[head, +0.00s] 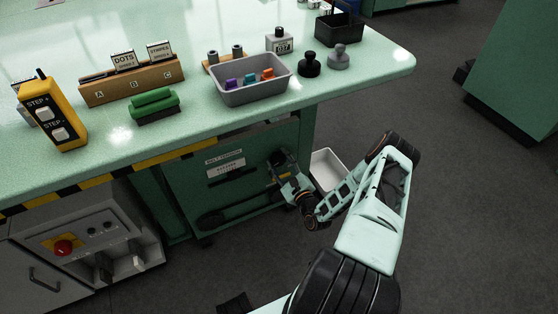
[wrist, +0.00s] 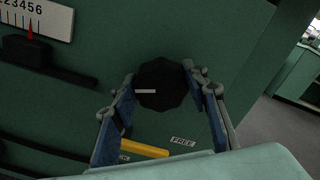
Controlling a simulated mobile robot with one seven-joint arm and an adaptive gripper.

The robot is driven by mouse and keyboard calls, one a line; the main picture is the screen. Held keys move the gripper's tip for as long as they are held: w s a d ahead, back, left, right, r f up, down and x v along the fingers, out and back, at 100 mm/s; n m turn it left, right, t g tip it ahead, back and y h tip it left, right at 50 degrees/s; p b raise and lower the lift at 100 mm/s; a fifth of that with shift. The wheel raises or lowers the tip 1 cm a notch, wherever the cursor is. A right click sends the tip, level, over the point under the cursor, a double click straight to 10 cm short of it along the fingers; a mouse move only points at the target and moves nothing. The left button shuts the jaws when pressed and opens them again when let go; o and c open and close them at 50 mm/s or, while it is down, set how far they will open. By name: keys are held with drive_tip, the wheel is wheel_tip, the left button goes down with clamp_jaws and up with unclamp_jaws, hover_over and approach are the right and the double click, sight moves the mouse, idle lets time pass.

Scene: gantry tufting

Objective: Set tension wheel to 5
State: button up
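The tension wheel is a black, many-sided knob (wrist: 161,86) with a short pale mark, on the green panel under the table. My gripper (wrist: 160,82) has a blue-padded finger on either side of it, with the fingertips against its edges. In the head view my gripper (head: 280,172) is at the panel's right part and hides most of the wheel. A white scale (wrist: 38,16) at the wrist view's upper left shows numbers up to 6. Its red pointer (wrist: 30,29) stands at about 5.
A yellow bar (wrist: 143,149) and a label reading FREE (wrist: 183,141) are below the wheel. A pale bin (head: 328,170) stands beside the panel. On the table (head: 200,133) are a grey tray (head: 252,92), a yellow step pendant (head: 52,115) and a green brush-like block (head: 154,105).

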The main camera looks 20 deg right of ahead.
sight(274, 134)
drive_tip(key=o, duration=0.4)
drive_tip(key=shift+o, duration=0.2)
wheel_tip(274, 134, up, 10)
drive_tip(key=shift+r, duration=0.1)
idle(0.4)
